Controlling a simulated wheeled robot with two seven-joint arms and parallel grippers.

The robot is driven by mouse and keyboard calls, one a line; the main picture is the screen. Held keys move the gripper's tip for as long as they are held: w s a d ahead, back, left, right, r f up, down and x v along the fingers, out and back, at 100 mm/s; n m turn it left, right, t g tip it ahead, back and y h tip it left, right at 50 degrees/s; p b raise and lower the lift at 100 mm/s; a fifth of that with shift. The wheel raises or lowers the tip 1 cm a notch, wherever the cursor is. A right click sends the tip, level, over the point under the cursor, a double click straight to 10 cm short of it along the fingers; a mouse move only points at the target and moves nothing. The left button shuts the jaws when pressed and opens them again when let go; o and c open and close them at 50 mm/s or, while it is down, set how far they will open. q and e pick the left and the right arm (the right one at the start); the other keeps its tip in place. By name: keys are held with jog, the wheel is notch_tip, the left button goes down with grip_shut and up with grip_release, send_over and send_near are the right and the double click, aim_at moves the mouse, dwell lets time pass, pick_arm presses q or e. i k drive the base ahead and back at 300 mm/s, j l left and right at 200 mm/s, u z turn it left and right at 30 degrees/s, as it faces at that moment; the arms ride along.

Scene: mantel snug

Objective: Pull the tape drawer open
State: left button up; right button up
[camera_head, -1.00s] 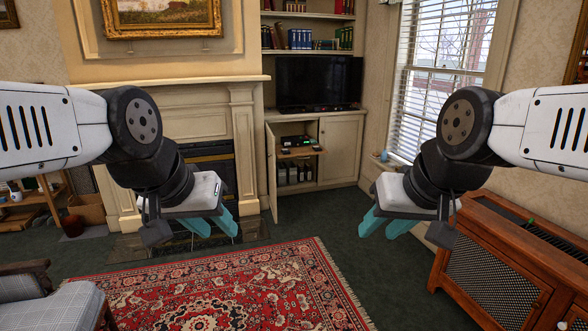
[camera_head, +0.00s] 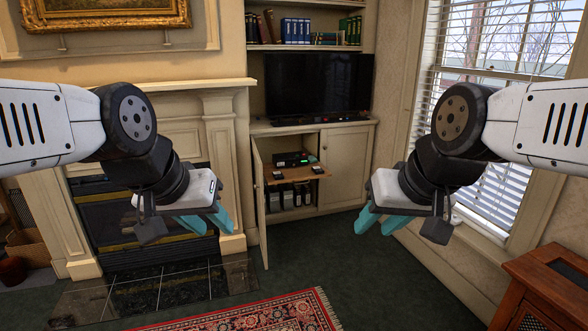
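A cabinet (camera_head: 344,165) stands in the alcove below the TV, with its left door (camera_head: 260,205) swung open. Inside, a wooden pull-out board (camera_head: 298,173) carries small dark items and sits below a black device (camera_head: 291,159) with a green light. Below it stands a row of dark upright cases (camera_head: 288,197); I cannot tell which part is the tape drawer. My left gripper (camera_head: 208,222) is open and empty, left of the open door in the picture. My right gripper (camera_head: 381,221) is open and empty, right of the cabinet in the picture. Both are nearer to me than the cabinet.
A fireplace (camera_head: 215,150) with a tiled hearth (camera_head: 150,292) is on the left. A window (camera_head: 500,100) is on the right, above a wooden cabinet (camera_head: 545,285) at lower right. A red rug (camera_head: 250,316) lies in front. Dark green carpet (camera_head: 335,255) before the cabinet is clear.

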aim_at(296, 163)
jog(key=i, duration=3.5)
